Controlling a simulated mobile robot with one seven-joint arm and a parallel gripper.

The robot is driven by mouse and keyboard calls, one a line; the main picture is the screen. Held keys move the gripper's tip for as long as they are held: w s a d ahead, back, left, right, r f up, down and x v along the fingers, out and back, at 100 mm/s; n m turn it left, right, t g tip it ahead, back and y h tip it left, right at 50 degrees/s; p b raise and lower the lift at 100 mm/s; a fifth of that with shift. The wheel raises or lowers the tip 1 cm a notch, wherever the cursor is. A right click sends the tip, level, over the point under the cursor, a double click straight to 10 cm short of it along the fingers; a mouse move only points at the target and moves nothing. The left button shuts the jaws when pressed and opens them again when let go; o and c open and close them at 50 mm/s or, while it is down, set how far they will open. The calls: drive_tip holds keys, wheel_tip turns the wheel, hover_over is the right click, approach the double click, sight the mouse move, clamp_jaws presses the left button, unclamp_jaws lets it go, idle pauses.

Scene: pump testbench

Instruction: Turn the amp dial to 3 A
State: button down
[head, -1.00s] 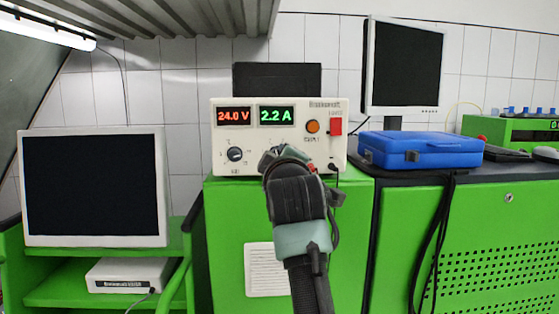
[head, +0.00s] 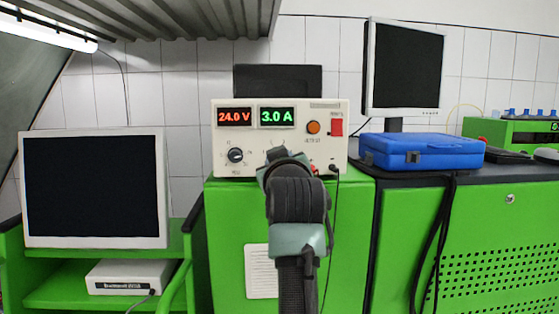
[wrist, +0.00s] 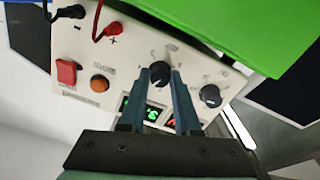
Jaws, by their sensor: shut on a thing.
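The cream power supply (head: 225,170) stands on the green cabinet. Its green amp display (head: 277,117) reads 3.0 A and its red volt display (head: 235,117) reads 24.0 V. In the head view my gripper and wrist hide most of the amp dial. In the wrist view the black amp dial (wrist: 159,72) sits between the fingertips of my gripper (wrist: 160,77), which is shut on it. The other black dial, the volt dial (head: 236,155), is to the left in the head view, and also shows in the wrist view (wrist: 210,96).
An orange button (head: 313,127) and a red switch (head: 336,127) are on the panel's right side. Red and black leads (wrist: 107,25) plug in near the dial. A blue case (head: 420,150) lies on the bench to the right.

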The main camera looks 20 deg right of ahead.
idle(0.3)
drive_tip(key=c, duration=0.6)
unclamp_jaws()
drive_tip(key=shift+c, duration=0.2)
drive_tip(key=shift+s, duration=0.1)
drive_tip(key=b+v, duration=0.6)
drive_tip(key=v, duration=0.6)
drive_tip(key=shift+s, duration=0.4)
drive_tip(key=shift+a, duration=0.1)
